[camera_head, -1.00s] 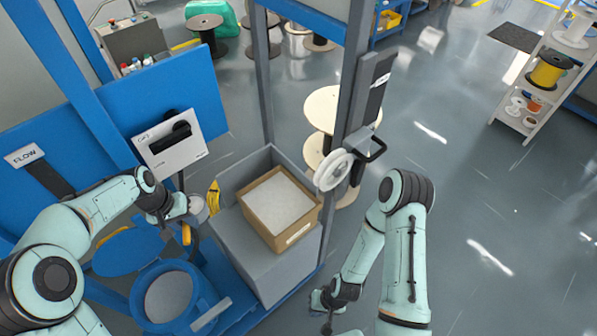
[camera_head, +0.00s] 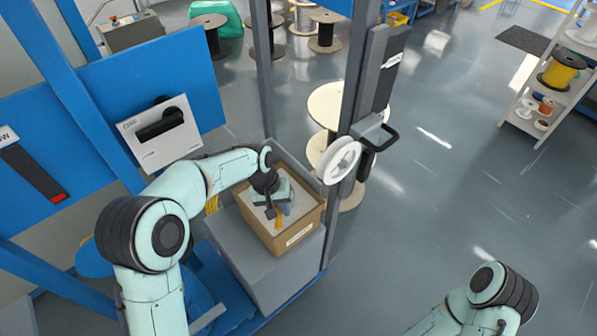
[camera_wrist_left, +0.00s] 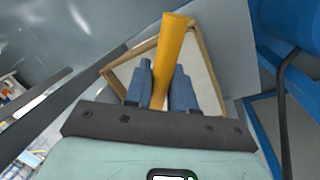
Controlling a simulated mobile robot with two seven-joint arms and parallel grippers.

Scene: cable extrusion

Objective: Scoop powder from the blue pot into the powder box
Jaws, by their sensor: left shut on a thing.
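The powder box (camera_head: 298,238) is an open brown cardboard box with pale powder inside, on a grey stand. My left gripper (camera_head: 280,208) is above the box opening, shut on the scoop. The scoop's yellow handle (camera_head: 279,222) shows below the fingers. In the left wrist view the yellow handle (camera_wrist_left: 173,50) stands between the blue fingers (camera_wrist_left: 163,88), with the box rim (camera_wrist_left: 205,65) behind. The scoop's bowl and any powder in it cannot be made out. The blue pot is mostly hidden behind my left arm in the head view. My right gripper is out of view.
A grey post (camera_head: 357,90) with a white reel (camera_head: 340,162) and a black handle stands right of the box. Blue panels with a white switch plate (camera_head: 160,132) stand at the left. Open floor lies to the right, before a shelf of spools (camera_head: 560,75).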

